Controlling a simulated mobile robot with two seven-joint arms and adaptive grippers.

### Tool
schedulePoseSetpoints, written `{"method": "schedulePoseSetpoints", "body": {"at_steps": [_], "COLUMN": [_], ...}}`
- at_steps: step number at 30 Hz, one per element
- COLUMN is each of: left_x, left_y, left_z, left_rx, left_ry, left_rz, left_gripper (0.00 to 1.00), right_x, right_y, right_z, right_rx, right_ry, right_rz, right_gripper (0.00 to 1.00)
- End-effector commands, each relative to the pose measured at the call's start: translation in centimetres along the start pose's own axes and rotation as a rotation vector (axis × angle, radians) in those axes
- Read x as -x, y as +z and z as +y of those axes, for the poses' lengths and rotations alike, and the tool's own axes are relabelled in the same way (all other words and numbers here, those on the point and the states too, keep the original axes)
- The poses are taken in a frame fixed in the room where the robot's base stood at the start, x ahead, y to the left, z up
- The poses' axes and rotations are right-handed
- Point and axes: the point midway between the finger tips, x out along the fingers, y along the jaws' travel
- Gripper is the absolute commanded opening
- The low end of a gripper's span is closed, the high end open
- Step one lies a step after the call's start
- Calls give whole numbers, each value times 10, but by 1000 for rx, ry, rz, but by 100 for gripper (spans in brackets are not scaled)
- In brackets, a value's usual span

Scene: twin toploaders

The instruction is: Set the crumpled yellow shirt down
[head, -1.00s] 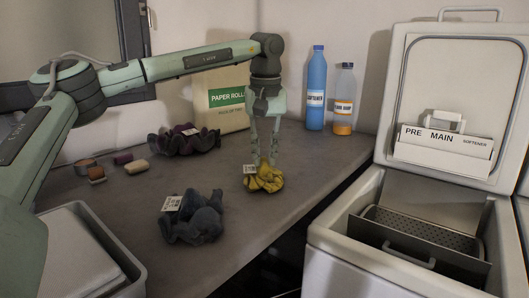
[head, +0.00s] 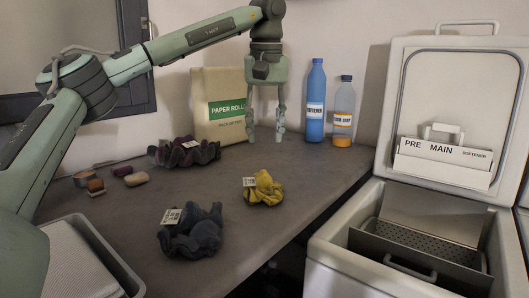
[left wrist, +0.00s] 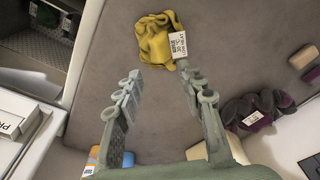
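The crumpled yellow shirt (head: 264,189) lies on the grey counter (head: 215,264) with a white tag at its left side. It also shows at the top of the left wrist view (left wrist: 155,42), with its tag facing the camera. My left gripper (head: 265,138) is above and behind the shirt in the head view, clear of it. Its fingers are spread and nothing is between them; the left wrist view shows the same open fingers (left wrist: 163,85). My right gripper is not in view.
A dark grey garment (head: 193,232) and a dark purple one (head: 184,152) lie on the counter. Small blocks (head: 122,171) sit at left. A paper roll package (head: 222,106), blue bottle (head: 316,100) and orange bottle (head: 343,112) stand at the back. An open toploader (head: 340,240) is right.

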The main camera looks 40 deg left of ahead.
Motion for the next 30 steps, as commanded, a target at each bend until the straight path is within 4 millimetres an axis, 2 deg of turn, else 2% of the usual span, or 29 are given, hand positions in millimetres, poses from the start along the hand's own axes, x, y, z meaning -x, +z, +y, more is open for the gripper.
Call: {"method": "schedulePoseSetpoints", "body": {"at_steps": [3, 9, 24, 30], "left_x": [19, 32, 33, 33], "left_y": [0, 0, 0, 0], "left_z": [0, 0, 0, 0], "left_rx": [1, 1, 0, 0], "left_ry": [0, -2, -1, -1], "left_rz": [1, -1, -1, 0], "left_gripper": [39, 39, 39, 39], "right_x": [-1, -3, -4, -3], "right_y": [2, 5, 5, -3], "right_z": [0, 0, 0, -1], "right_rx": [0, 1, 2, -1], "right_ry": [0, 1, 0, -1], "right_rz": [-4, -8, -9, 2], "right_gripper": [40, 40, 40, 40]}}
